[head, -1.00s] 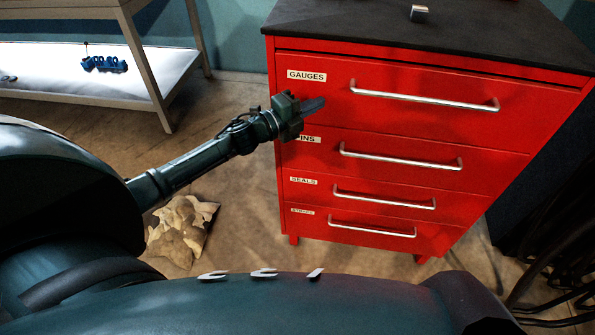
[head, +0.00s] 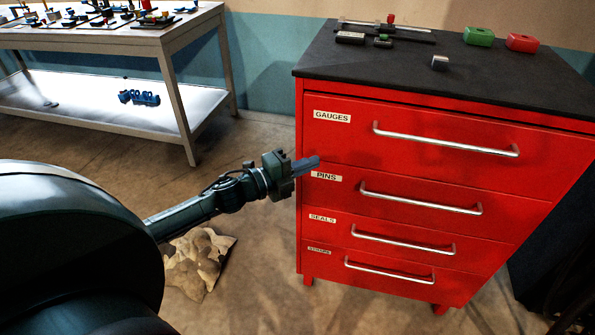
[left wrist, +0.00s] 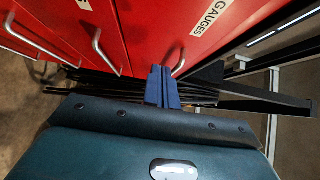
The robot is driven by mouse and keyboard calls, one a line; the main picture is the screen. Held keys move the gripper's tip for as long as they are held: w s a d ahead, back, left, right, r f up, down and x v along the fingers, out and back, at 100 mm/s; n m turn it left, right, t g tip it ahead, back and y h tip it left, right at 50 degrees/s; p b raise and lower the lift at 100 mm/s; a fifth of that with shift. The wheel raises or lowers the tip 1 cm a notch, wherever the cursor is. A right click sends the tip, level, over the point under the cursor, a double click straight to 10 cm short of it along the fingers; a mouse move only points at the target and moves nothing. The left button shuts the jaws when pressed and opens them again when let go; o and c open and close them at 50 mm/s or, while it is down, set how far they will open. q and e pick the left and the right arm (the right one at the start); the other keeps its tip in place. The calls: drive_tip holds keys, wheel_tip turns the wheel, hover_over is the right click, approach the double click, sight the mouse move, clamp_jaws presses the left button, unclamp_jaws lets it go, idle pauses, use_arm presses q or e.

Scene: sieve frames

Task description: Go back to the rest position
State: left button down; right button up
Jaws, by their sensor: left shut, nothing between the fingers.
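My left gripper (head: 305,166) is shut and empty in the head view. It is at the end of my left arm, which comes in from the left, in front of the left part of the red cabinet (head: 420,150), near the PINS label. In the left wrist view the shut fingers (left wrist: 162,88) show as two blue-grey bars side by side, with the cabinet's red drawer fronts (left wrist: 150,30) beyond them. I cannot tell from the pictures how wide the gap to the cabinet is. My right gripper is not in view.
All cabinet drawers look closed, with metal handles (head: 445,140). Its black top (head: 400,80) holds a green block (head: 479,36), a red block (head: 522,43) and small gauges. A grey table (head: 150,40) stands at back left. A crumpled tan bag (head: 198,262) lies on the floor.

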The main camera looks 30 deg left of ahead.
use_arm(q)
drive_tip(key=shift+v, duration=1.35)
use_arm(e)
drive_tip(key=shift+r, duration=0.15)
use_arm(q)
drive_tip(key=s+d+f+n+g+y+p, duration=0.2)
drive_tip(key=s+d+f+n, duration=0.3)
drive_tip(key=s+d+n, duration=0.3)
drive_tip(key=s+d+f+n+g+y+p, duration=0.2)
drive_tip(key=s+d+f+n, duration=0.4)
drive_tip(key=s+n, duration=0.6)
drive_tip(key=d+g, duration=0.1)
drive_tip(key=d, duration=0.1)
drive_tip(key=shift+s+d+f+y, duration=0.25)
drive_tip(key=shift+s+y, duration=0.05)
drive_tip(key=shift+y, duration=0.1)
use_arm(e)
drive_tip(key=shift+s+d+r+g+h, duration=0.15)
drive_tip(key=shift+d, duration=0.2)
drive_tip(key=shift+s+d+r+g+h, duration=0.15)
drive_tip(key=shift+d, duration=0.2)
